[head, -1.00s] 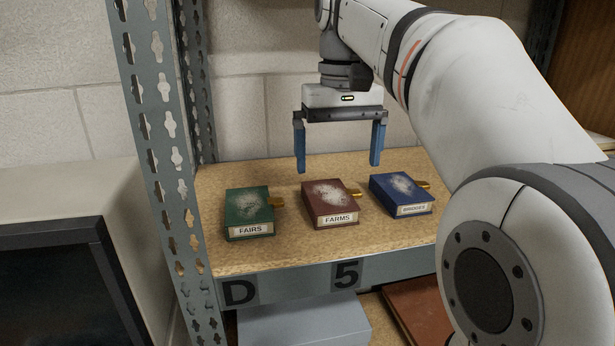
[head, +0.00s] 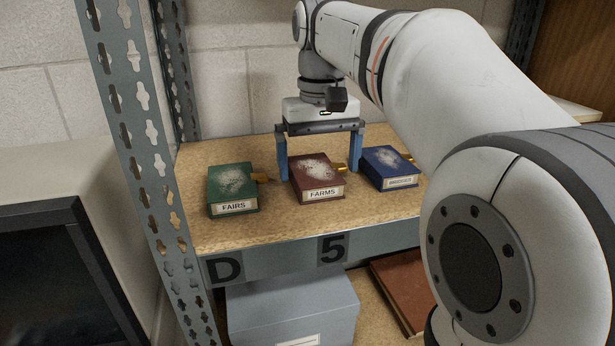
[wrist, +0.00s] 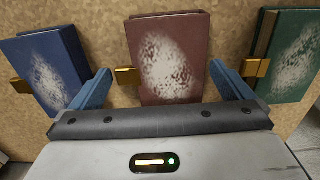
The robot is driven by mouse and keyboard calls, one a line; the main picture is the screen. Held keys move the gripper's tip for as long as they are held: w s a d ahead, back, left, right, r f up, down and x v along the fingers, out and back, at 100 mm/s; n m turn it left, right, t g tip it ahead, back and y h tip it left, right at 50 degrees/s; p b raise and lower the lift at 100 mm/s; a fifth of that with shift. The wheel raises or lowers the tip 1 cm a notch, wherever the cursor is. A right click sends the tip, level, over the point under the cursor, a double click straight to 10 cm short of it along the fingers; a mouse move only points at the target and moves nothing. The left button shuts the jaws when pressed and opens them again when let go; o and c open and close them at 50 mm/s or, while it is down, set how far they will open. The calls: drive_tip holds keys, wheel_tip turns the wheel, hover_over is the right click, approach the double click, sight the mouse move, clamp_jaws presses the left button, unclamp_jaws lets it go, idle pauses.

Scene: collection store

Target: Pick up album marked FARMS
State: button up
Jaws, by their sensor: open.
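The dark red album marked FARMS (head: 317,180) lies on the shelf between two others, its label facing the front. It also shows in the wrist view (wrist: 168,60), with a pale worn patch on its cover. My gripper (head: 319,172) is open and points down at the album. Its blue fingers stand one on each side of the album, apart from it in the wrist view (wrist: 160,85). The green album marked FAIRS (head: 232,190) lies to the left. The blue album, its label reading BRIDGES (head: 388,167), lies to the right, close to the right finger.
The shelf board (head: 290,222) has bare room in front of the albums. A slotted metal upright (head: 135,130) stands at the left. Brass-coloured tabs (head: 260,178) stick out beside the albums. A grey box (head: 290,305) sits below the shelf.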

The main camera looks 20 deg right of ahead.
drive_tip(key=shift+c, duration=0.4)
drive_tip(key=c, duration=0.8)
drive_tip(key=shift+c, duration=0.2)
drive_tip(key=shift+r, duration=0.15)
